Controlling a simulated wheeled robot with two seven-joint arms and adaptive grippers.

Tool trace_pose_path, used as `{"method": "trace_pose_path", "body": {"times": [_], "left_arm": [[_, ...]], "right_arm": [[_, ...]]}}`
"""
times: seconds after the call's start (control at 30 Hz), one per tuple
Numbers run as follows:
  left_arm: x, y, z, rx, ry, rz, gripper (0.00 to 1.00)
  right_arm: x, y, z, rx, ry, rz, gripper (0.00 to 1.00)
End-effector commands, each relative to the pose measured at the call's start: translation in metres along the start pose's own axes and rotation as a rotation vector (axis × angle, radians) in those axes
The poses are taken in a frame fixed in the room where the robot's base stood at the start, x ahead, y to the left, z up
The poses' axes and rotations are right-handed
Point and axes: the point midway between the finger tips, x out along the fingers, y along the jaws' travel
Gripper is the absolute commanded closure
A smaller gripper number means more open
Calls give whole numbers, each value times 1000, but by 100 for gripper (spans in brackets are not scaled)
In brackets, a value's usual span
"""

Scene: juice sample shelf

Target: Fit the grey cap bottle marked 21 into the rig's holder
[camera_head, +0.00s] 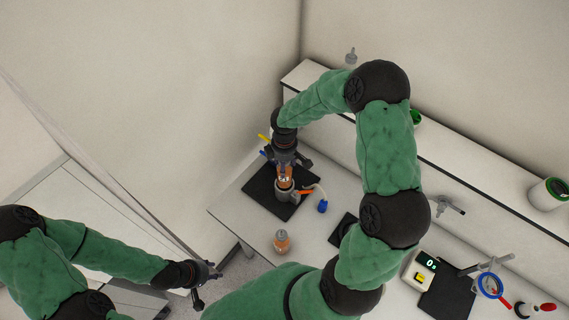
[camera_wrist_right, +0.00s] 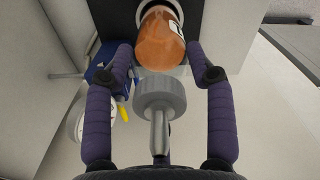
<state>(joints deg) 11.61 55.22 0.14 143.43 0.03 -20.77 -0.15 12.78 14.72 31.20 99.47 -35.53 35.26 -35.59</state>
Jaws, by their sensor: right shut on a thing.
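An orange bottle (camera_wrist_right: 160,42) with a grey spouted cap (camera_wrist_right: 160,98) is between the fingers of my right gripper (camera_wrist_right: 160,56). The gripper is shut on it, with the cap toward my palm. Part of a white label shows, but its number is not readable. In the head view the held bottle (camera_head: 285,178) is over the rig's holder (camera_head: 287,190), roughly upright. A pale ring surrounds its far end in the wrist view; I cannot tell how deep it sits. My left gripper (camera_head: 205,285) is open and empty, low at the left, away from the rig.
Another orange bottle (camera_head: 281,241) stands on the table in front of the rig. A blue-ended hose (camera_head: 322,206) lies beside the rig's black base (camera_head: 259,187). A scale with a display (camera_head: 420,270) and a stand with a blue ring (camera_head: 489,286) are at the right. A long shelf runs behind.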

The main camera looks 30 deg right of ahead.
Motion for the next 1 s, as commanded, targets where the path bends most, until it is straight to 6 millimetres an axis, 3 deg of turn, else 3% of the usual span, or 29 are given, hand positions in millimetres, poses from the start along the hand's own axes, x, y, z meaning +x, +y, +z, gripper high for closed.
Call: {"method": "trace_pose_path", "body": {"times": [1.0], "left_arm": [[12,-4,0,0,0,0,60]], "right_arm": [[13,1,0,0,0,1,100]]}}
